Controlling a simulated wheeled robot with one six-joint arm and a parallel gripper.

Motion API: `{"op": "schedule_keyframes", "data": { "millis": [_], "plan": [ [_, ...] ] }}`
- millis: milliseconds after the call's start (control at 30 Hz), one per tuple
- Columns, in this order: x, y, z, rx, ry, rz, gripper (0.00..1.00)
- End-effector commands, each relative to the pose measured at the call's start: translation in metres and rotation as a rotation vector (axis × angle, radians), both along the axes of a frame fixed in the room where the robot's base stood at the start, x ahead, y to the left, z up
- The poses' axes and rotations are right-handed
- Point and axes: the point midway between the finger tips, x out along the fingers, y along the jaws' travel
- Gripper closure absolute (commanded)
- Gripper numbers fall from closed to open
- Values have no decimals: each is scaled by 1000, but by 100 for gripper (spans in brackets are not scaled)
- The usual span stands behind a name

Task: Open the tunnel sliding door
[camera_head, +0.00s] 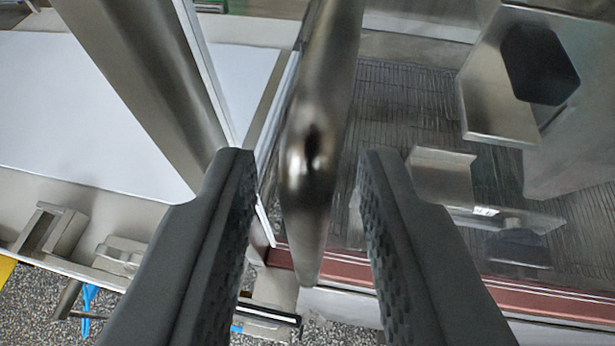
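My gripper (305,165) is open, with one dark textured finger at the left and one at the right. A shiny metal bar handle (318,150) runs from the top of the view down between the two fingers, with a visible gap on each side. The tunnel sliding door (400,110) appears as a clear pane behind the handle. A wire mesh belt shows through it. How far the fingertips reach along the handle's depth is hard to tell.
A white belt (60,110) lies at the left behind a slanted metal post (150,85). Metal brackets (55,230) stand at the lower left. A reddish rail (545,300) runs along the lower right. A dark hexagonal part (540,62) is at the upper right. Speckled floor shows below.

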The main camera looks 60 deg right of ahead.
Motion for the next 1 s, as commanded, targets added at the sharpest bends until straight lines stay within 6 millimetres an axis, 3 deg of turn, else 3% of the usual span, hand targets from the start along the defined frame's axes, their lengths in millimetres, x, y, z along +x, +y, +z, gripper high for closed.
{"op": "schedule_keyframes", "data": {
  "millis": [100, 267, 667, 867, 1000],
  "plan": [
    [0, 0, 0, 0, 0, 0, 71],
    [0, 0, 0, 0, 0, 0, 100],
    [-8, -3, 1, 0, -1, 0, 100],
    [-39, -14, 2, -1, -2, -3, 100],
    [-74, -26, 1, 0, -2, -3, 100]
  ]
}}
